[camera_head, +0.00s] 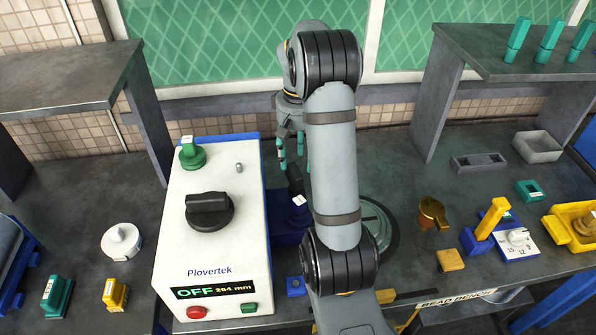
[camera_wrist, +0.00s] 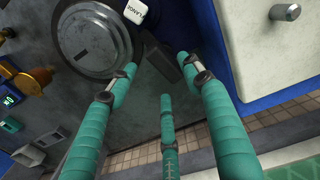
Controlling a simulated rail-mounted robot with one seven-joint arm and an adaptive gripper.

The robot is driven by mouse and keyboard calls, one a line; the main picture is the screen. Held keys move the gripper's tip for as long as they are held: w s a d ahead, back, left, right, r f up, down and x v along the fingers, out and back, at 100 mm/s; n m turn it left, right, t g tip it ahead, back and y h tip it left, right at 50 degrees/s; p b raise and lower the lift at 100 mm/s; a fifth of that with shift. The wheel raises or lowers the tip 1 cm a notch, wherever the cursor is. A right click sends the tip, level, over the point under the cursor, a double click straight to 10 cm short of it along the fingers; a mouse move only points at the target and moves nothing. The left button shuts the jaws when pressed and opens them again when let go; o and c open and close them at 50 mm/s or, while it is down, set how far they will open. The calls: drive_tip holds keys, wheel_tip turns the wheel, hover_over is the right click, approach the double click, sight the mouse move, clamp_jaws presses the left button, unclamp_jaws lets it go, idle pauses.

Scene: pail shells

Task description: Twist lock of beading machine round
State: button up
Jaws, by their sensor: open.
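The beading machine (camera_head: 210,245) is a white box marked "Plovertek" with a blue back edge. Its display (camera_head: 214,291) reads "OFF" and 264 mm. A black knob (camera_head: 208,210) and a green tagged knob (camera_head: 190,153) sit on its top. Beside its right side stands a dark lever (camera_head: 295,180) by a blue part with a white tag (camera_head: 298,200); the tag also shows in the wrist view (camera_wrist: 135,11). I cannot tell which part is the lock. My gripper (camera_head: 291,160), with teal fingers, is open and empty behind the lever; it also shows in the wrist view (camera_wrist: 160,75).
A round grey disc (camera_head: 380,230) lies right of my arm, partly hidden. A brass piece (camera_head: 432,212), a yellow-handled blue device (camera_head: 492,222) and a yellow bin (camera_head: 570,228) stand farther right. Shelves rise at back left and back right (camera_head: 520,55).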

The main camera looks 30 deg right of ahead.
sight(298, 170)
drive_tip(key=shift+f, duration=2.8)
drive_tip(key=c, duration=0.3)
drive_tip(key=c, duration=0.8)
drive_tip(key=shift+c, duration=0.3)
drive_tip(key=shift+f+m+b, duration=0.15)
drive_tip(key=shift+m+b, duration=0.25)
drive_tip(key=shift+m, duration=0.2)
drive_tip(key=shift+m+b, duration=0.3)
drive_tip(key=shift+m, duration=0.2)
drive_tip(key=shift+a+r+m, duration=0.1)
drive_tip(key=shift+r+m, duration=0.1)
drive_tip(key=shift+m, duration=0.2)
